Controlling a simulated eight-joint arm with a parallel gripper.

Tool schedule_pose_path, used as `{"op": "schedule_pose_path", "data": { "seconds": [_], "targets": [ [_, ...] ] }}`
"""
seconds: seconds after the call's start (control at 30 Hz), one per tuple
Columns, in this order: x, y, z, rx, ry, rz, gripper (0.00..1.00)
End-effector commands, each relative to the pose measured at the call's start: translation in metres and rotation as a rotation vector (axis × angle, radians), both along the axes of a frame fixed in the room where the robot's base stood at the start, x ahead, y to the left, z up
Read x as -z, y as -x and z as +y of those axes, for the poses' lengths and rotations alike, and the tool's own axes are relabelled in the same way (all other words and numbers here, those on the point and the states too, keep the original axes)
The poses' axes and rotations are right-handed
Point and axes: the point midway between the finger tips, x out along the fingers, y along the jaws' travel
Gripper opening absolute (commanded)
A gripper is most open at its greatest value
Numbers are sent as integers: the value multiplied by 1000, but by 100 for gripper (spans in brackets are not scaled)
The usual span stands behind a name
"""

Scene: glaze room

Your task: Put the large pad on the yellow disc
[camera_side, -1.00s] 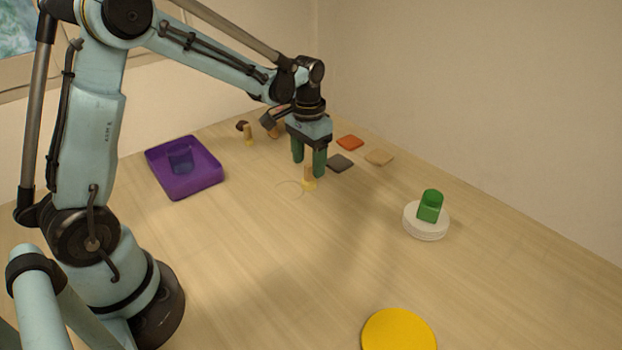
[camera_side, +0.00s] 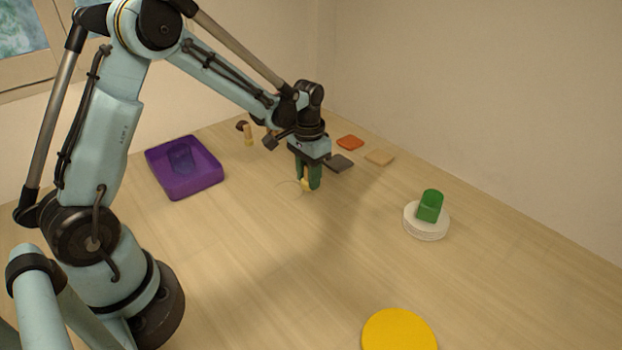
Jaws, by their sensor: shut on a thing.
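My gripper (camera_side: 309,184) points down over the middle back of the table, its green fingers shut on a small yellow-tan piece with an upright handle (camera_side: 306,186). The fingers cover most of this piece, and its base is at or close to the table top. I cannot tell for sure that it is the large pad. A similar smaller tan handled piece (camera_side: 248,136) stands farther back on the left. The yellow disc (camera_side: 399,331) lies flat at the front, partly cut off by the picture's lower edge, with nothing on it.
A purple tray (camera_side: 207,186) with a dark bluish thing inside is at left. A green block (camera_side: 430,205) sits on stacked white discs (camera_side: 426,229) at right. Flat orange (camera_side: 350,142), grey (camera_side: 339,163) and tan (camera_side: 380,158) squares lie behind. The table before the yellow disc is clear.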

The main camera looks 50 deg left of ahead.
Motion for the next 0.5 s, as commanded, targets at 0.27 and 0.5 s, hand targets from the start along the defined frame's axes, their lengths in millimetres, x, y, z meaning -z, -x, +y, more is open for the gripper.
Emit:
{"op": "schedule_pose_path", "data": {
  "seconds": [0.27, 0.5],
  "targets": [
    [0, 0, 0, 0, 0, 0, 0],
    [-13, 0, 0, 0, 0, 0, 0]
  ]
}}
